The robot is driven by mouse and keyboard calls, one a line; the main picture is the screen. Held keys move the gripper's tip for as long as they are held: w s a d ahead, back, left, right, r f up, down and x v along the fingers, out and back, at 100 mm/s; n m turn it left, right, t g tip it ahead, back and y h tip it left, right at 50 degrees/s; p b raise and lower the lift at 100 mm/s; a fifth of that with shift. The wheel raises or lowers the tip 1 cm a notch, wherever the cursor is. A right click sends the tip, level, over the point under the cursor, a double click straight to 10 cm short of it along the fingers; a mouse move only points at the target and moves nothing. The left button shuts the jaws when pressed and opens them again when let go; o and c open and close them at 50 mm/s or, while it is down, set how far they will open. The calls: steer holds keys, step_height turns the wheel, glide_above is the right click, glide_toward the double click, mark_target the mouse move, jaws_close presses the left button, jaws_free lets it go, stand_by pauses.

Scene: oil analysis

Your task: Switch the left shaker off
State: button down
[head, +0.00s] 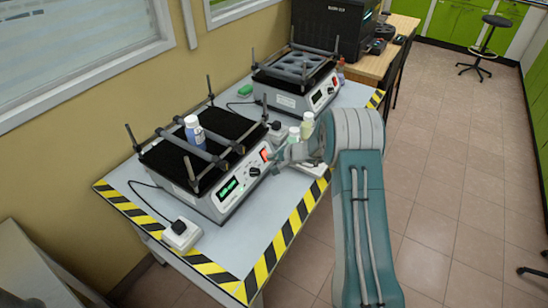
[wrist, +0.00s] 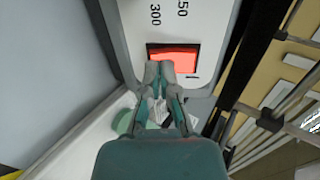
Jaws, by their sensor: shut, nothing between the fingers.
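In the wrist view the red switch (wrist: 178,57) glows on the white panel beside the numbers 300 and 50. My gripper (wrist: 159,68) is shut and empty, its fingertips overlapping the lower left edge of the switch. I cannot tell whether they touch it. In the head view my gripper (head: 273,158) is at the panel's right end.
A second shaker (head: 292,90) stands behind on the same table (head: 160,205), which has yellow-black striped edges. Small bottles (head: 307,124) stand between the shakers. A white plug adapter (head: 182,236) lies at the near left.

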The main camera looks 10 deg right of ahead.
steer(key=shift+f, duration=0.1)
stand_by(0.4)
steer(key=shift+a+r, duration=0.1)
steer(key=shift+r, duration=0.7)
